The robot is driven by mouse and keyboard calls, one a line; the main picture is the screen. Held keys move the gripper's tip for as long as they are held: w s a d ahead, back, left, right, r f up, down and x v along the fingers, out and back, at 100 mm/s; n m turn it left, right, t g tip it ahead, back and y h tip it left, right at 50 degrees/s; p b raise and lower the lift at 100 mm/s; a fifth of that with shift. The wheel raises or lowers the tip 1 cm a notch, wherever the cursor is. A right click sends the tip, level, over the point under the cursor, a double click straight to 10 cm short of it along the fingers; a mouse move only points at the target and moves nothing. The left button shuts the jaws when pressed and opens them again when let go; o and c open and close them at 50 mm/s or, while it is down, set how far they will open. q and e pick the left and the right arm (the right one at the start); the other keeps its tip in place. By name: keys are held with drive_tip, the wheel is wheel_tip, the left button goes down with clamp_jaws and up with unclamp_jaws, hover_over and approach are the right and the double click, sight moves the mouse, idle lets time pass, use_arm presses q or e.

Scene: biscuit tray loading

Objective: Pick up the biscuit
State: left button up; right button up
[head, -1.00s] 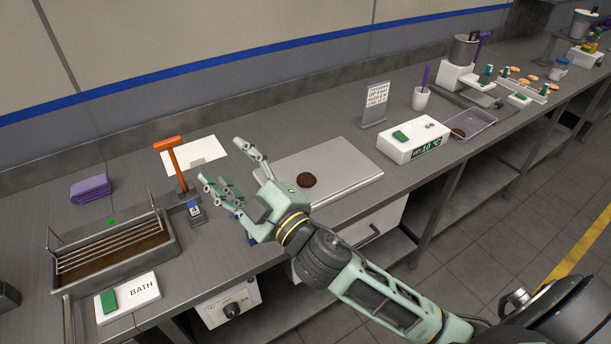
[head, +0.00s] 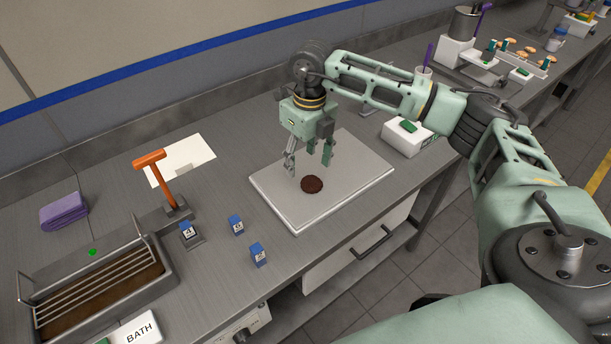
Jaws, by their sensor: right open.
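My right gripper (head: 308,167) points down above the board, just behind and over the biscuit. Its fingers are apart, with nothing between them, and they do not appear to touch the biscuit. My left gripper is not in view.
Small blue-and-white blocks (head: 237,225) stand left of the board. An orange T-shaped handle (head: 163,177) rises beside the bath tray with bars (head: 98,287). A purple cloth (head: 63,210) and a white sheet (head: 180,160) lie at the back. A white box (head: 407,137) stands right of the board.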

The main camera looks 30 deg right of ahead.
sight(310, 182)
drive_tip(key=shift+s+d+r+h, duration=0.15)
drive_tip(key=shift+d+h, duration=0.15)
drive_tip(key=shift+d, duration=0.55)
drive_tip(key=shift+d+f, duration=0.1)
drive_tip(key=shift+f, duration=0.2)
drive_tip(key=f+p, duration=0.1)
drive_tip(key=f, duration=0.1)
drive_tip(key=f+p, duration=0.1)
drive_tip(key=f, duration=0.1)
drive_tip(key=f+p, duration=0.1)
drive_tip(key=f, duration=0.1)
drive_tip(key=shift+s+a+f+p, duration=0.15)
drive_tip(key=shift+s+a+p, duration=0.05)
drive_tip(key=shift+a+p, duration=0.2)
drive_tip(key=shift+f, duration=0.3)
drive_tip(key=shift+c, duration=0.7)
drive_tip(key=c, duration=0.6)
